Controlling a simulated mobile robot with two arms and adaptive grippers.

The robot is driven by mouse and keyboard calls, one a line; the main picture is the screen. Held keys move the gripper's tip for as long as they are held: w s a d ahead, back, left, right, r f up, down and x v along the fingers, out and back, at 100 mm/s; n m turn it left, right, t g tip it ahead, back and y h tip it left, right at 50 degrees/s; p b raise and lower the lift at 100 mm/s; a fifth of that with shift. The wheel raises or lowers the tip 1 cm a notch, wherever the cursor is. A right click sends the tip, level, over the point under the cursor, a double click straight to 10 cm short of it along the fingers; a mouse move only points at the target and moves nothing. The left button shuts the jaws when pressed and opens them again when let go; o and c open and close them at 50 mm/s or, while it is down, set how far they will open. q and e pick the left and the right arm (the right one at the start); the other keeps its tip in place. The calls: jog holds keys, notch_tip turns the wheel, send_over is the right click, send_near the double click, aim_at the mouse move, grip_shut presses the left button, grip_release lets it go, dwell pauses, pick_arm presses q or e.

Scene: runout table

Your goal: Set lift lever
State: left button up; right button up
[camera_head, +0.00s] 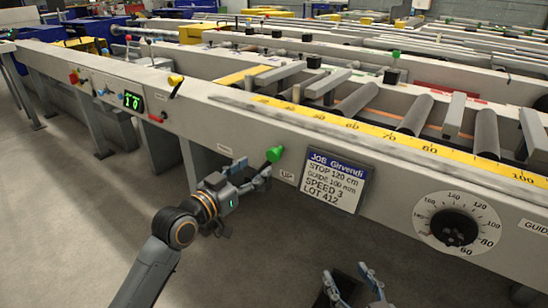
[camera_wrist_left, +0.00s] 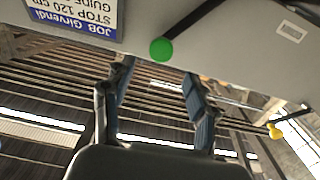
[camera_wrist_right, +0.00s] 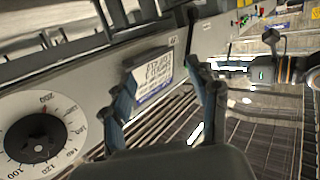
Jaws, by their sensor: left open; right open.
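The lever with a green knob (camera_head: 276,154) and a short black stem is on the front face of the long grey beam, beside the label UP (camera_head: 286,175). In the left wrist view the green knob (camera_wrist_left: 161,49) shows just beyond the fingertips, with its dark stem running to the upper right. My left gripper (camera_head: 256,171) is open and empty, just left of and below the knob; I cannot tell whether it touches the lever. It also shows in the left wrist view (camera_wrist_left: 157,76). My right gripper (camera_head: 346,275) is open and empty, low in front of the beam.
A job card (camera_head: 331,178) reads stop 120 cm, guide 100 mm, speed 3, lot 412. A round dial (camera_head: 456,227) is to its right. A yellow-knobbed lever (camera_head: 175,80), a red-handled lever (camera_head: 156,118) and a green display (camera_head: 133,101) are further left. Grey floor (camera_head: 70,220) is clear.

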aim_at(271, 156)
pick_arm(q)
jog(key=b+x, duration=0.1)
jog(key=x, duration=0.7)
jog(key=shift+b, duration=0.4)
jog(key=shift+w+d, duration=0.35)
jog(key=shift+w, duration=0.15)
pick_arm(e)
notch_tip(271, 156, up, 10)
jog(key=a+t+y, duration=0.1)
jog(key=t+y, duration=0.1)
jog(key=t, duration=0.4)
jog(key=shift+a, duration=0.25)
jog(key=shift+s, duration=0.1)
pick_arm(q)
grip_shut()
pick_arm(e)
jog(key=shift+f, duration=0.1)
